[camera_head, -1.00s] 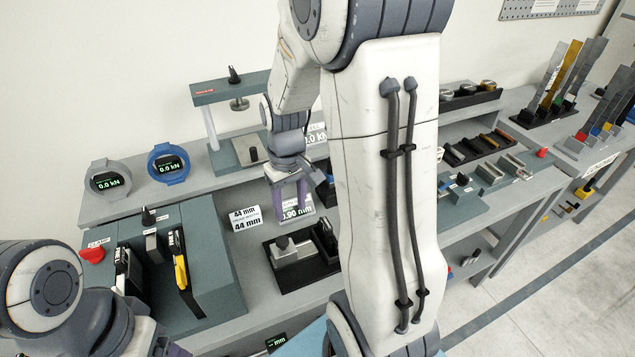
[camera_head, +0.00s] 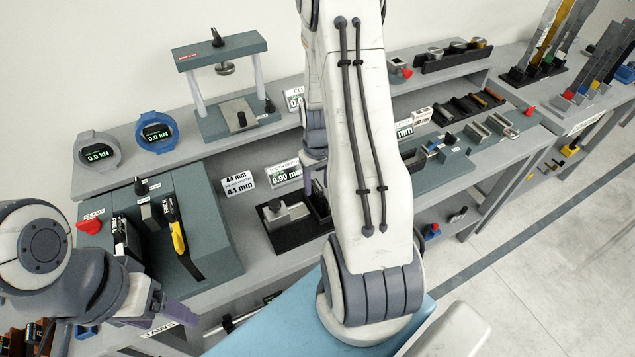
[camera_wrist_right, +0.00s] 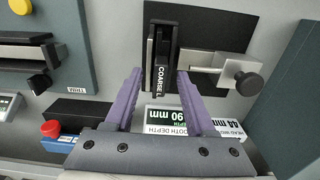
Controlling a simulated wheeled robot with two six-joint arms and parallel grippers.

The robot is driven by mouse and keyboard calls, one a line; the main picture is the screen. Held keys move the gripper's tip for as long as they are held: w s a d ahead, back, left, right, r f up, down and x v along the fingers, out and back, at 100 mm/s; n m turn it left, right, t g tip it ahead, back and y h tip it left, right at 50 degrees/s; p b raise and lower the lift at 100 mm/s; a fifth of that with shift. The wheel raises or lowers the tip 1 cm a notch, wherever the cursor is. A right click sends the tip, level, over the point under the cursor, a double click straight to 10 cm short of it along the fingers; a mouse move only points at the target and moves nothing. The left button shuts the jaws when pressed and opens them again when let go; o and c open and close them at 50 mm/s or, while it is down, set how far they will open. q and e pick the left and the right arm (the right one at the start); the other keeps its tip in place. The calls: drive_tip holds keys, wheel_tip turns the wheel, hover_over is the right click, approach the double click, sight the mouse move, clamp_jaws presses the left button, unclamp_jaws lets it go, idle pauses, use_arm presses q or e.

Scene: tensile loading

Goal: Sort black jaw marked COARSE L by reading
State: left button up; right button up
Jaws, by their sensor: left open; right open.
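The black jaw marked COARSE L (camera_wrist_right: 163,58) stands upright in the right wrist view, its white lettering facing the camera. It stands at the black tray (camera_wrist_right: 214,38), beside a metal block with a black knob. My right gripper (camera_wrist_right: 159,76) is open, with its purple fingers on either side of the jaw's near end; I cannot tell whether they touch it. In the head view my right gripper (camera_head: 314,168) is partly hidden behind my arm, above the tray (camera_head: 292,240). My left gripper (camera_head: 160,312) is open at lower left, away from the jaw.
A tooth depth display reading 0.90 mm (camera_head: 284,176) and a 44 mm card (camera_head: 238,184) stand behind the tray. A teal fixture (camera_head: 215,230) with a yellow-marked part is to its left. A press frame (camera_head: 232,115) stands on the back shelf. Several parts lie at right.

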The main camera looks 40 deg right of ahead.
drive_tip(key=shift+f, duration=0.45)
clamp_jaws()
idle(1.6)
unclamp_jaws()
drive_tip(key=shift+r, duration=0.1)
